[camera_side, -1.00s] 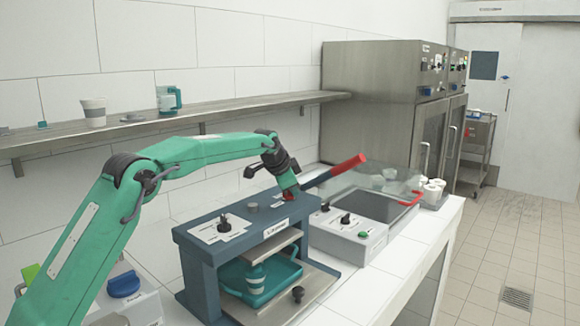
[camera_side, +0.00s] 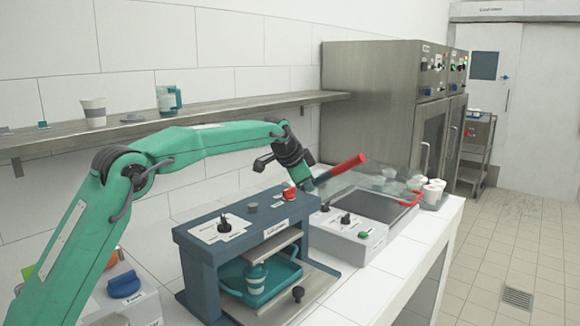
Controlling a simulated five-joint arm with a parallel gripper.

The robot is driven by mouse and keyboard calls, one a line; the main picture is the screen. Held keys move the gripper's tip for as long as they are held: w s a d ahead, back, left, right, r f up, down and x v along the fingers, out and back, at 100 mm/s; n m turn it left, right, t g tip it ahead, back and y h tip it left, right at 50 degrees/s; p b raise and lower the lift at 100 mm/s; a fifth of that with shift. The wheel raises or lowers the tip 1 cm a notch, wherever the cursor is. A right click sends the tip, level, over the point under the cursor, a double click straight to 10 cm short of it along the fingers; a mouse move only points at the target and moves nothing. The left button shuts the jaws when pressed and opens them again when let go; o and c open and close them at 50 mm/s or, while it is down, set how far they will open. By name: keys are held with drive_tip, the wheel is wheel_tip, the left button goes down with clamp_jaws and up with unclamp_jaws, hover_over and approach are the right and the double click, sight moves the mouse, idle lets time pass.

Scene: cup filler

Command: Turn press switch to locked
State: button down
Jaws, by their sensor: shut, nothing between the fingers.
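The blue press (camera_side: 190,245) stands on the counter. On its top left is a white label plate with a black rotary switch (camera_side: 224,226); the lettering is too small to read, so I cannot tell its setting. A grey round knob (camera_side: 251,208) and a red knob (camera_side: 289,194) are also on the press top. My gripper (camera_side: 308,187) is shut and empty, just right of and above the red knob, apart from it and well right of the black switch. The fingertips are small and hard to make out.
A lever with a red grip (camera_side: 347,166) slants up close to my gripper. A shelf (camera_side: 225,109) runs along the wall behind.

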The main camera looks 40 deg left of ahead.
drive_tip(key=d+r, duration=0.1)
drive_tip(key=s+r, duration=0.1)
drive_tip(key=r, duration=0.1)
drive_tip(key=s+d+r, duration=0.1)
drive_tip(key=shift+d+r, duration=0.15)
drive_tip(key=shift+d, duration=0.15)
drive_tip(key=shift+s, duration=0.15)
drive_tip(key=s+r+n, duration=0.2)
drive_tip(key=s+n, duration=0.2)
drive_tip(key=s, duration=1.7)
drive_tip(key=s+f+n+g, duration=0.1)
drive_tip(key=s+f, duration=0.4)
drive_tip(key=s, duration=0.6)
drive_tip(key=s+f+n, duration=0.2)
drive_tip(key=s+f, duration=0.4)
drive_tip(key=s, duration=0.5)
drive_tip(key=shift+s+a+f+g, duration=0.15)
drive_tip(key=shift+a+g, duration=0.25)
